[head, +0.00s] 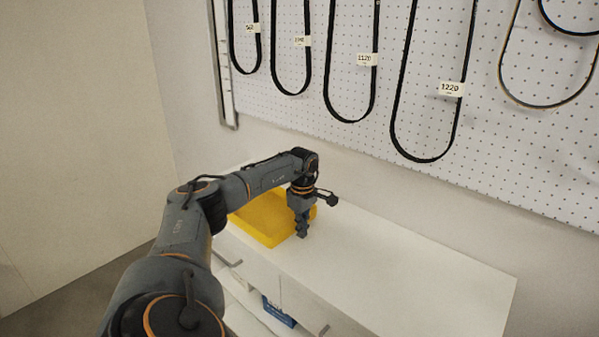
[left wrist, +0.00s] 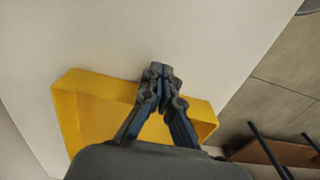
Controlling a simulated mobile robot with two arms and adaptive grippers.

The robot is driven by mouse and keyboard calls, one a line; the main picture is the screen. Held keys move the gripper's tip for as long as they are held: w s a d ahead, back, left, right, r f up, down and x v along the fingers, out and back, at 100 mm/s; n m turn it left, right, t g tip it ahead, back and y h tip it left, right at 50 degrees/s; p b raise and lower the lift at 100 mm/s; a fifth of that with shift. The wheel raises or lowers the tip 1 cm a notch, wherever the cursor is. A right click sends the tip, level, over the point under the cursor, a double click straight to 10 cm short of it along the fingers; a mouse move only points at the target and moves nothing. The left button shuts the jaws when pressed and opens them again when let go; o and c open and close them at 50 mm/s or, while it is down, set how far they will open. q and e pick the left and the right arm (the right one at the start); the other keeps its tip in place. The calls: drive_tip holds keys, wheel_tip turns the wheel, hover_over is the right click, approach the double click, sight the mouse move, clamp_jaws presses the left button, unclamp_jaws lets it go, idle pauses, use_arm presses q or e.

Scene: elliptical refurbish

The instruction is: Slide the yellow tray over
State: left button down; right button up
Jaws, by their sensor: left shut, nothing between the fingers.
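The yellow tray (head: 262,222) sits on the left part of a white cabinet top (head: 400,270), partly hidden behind my left arm. It also shows in the left wrist view (left wrist: 92,110), open side up, with its middle covered by my gripper. My left gripper (head: 302,233) points down at the tray's right side in the head view. Its fingers are shut and empty. In the left wrist view the shut fingertips (left wrist: 160,72) overlap the tray's far edge; whether they touch it I cannot tell. My right gripper is not in view.
The cabinet top right of the tray is bare. Below are drawers with handles (head: 228,258) and a blue item (head: 279,312) on a lower level. Several black belts (head: 357,60) hang on a white pegboard (head: 480,120) behind. Floor (left wrist: 280,90) shows beyond the cabinet's edge.

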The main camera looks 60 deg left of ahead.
use_arm(q)
drive_tip(key=shift+w+d+r+p, duration=0.15)
drive_tip(key=shift+d+p, duration=0.05)
drive_tip(key=shift+d, duration=0.3)
drive_tip(key=shift+w+d+r+p, duration=0.15)
drive_tip(key=shift+d, duration=0.3)
drive_tip(key=shift+w+d+r, duration=0.2)
drive_tip(key=shift+d+r, duration=0.3)
drive_tip(key=shift+r, duration=0.1)
wheel_tip(320, 180, up, 9)
drive_tip(key=b, duration=0.1)
drive_tip(key=shift+f, duration=0.15)
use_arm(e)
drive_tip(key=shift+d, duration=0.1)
use_arm(q)
drive_tip(key=shift+s+a, duration=0.1)
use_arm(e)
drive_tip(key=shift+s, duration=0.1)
